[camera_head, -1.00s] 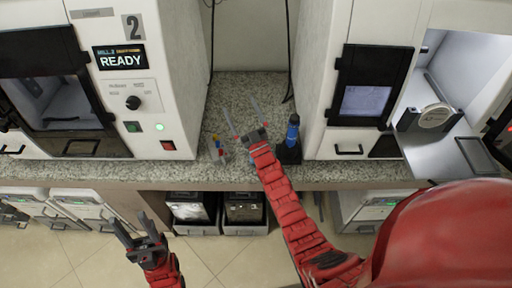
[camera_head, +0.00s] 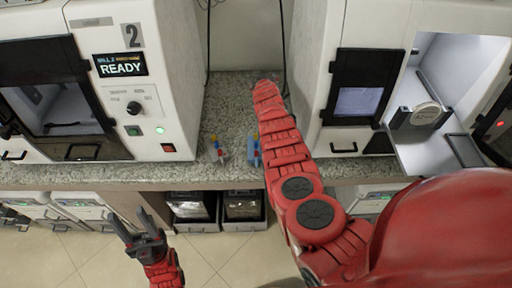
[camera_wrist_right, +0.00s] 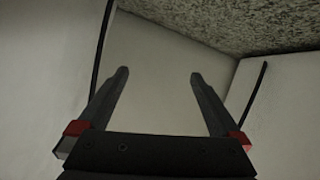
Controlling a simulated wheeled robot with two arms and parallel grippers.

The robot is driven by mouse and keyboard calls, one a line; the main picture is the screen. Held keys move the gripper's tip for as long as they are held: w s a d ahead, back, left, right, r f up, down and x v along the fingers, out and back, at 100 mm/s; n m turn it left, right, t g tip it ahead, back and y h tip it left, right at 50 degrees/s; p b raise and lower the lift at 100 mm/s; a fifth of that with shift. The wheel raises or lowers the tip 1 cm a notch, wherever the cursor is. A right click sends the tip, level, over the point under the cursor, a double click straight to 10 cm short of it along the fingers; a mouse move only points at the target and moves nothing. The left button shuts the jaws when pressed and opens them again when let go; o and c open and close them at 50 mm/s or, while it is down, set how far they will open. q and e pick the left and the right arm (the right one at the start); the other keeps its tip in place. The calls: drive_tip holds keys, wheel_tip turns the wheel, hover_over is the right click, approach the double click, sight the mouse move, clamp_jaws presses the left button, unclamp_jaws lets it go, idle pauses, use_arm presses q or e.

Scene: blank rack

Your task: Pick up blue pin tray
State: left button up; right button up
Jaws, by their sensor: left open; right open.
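The blue pin tray (camera_head: 254,150) sits on the granite counter near its front edge, between the two machines. My right gripper (camera_wrist_right: 158,74) is open and empty in the right wrist view, facing the pale wall. It is hidden beyond the arm in the head view. My left gripper (camera_head: 138,230) is open and empty, low at the left, in front of the counter and away from the tray.
The mill marked READY (camera_head: 165,80) bounds the counter on the left, another white machine (camera_head: 333,125) on the right. Bins (camera_head: 243,208) stand below. Granite (camera_head: 228,105) behind the trays is clear.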

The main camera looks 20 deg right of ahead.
drive_tip(key=s+a+r+m+g+y+p, duration=0.15)
drive_tip(key=s+a+g, duration=0.35)
drive_tip(key=s, duration=0.5)
drive_tip(key=s+a+r+m+g+y+p, duration=0.1)
drive_tip(key=s+a+r+m+g+y, duration=0.2)
drive_tip(key=s+g, duration=0.55)
drive_tip(key=n+t+b, duration=0.1)
drive_tip(key=b, duration=0.8)
hover_over(256, 144)
drive_tip(key=shift+h, duration=0.45)
drive_tip(key=f, duration=1)
drive_tip(key=shift+w+d+f, duration=0.2)
drive_tip(key=shift+w+f, duration=0.05)
drive_tip(key=shift+f, duration=1.15)
drive_tip(key=f+p, duration=0.2)
drive_tip(key=f, duration=0.1)
drive_tip(key=shift+s+a+f, duration=0.1)
drive_tip(key=shift+s+a, duration=0.05)
drive_tip(key=shift+s, duration=0.05)
drive_tip(key=shift+f, duration=0.7)
drive_tip(key=shift+w, duration=0.1)
drive_tip(key=c, duration=1.3)
drive_tip(key=shift+r, duration=0.15)
